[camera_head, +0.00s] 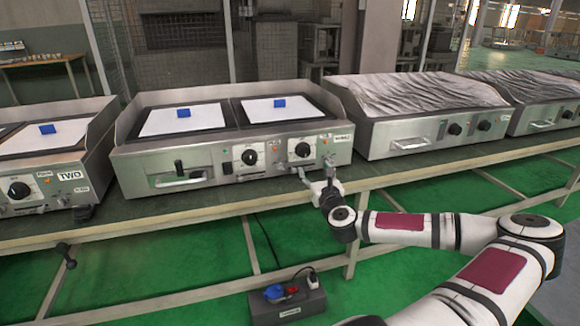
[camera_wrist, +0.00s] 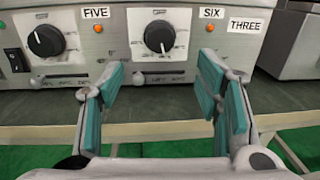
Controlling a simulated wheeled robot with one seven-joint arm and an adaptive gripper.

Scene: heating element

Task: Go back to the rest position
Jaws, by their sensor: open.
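My gripper (camera_head: 316,170) is at the front right of the middle heating unit (camera_head: 225,184), just before its front panel. In the wrist view my gripper (camera_wrist: 161,76) is open, with teal pads apart and nothing between them. The black knob beside the label SIX (camera_wrist: 160,36) shows beyond the gap between the fingers. The knob beside the label FIVE (camera_wrist: 45,40) is to the left. Whether a fingertip touches the panel I cannot tell. My arm stretches from the lower right to the panel.
The units stand in a row on a long table (camera_head: 440,163). Blue blocks (camera_head: 183,113) lie on white sheets on the middle unit. A covered unit (camera_head: 415,100) is to its right, a unit marked TWO (camera_head: 55,150) to its left. A grey box (camera_head: 288,302) sits below.

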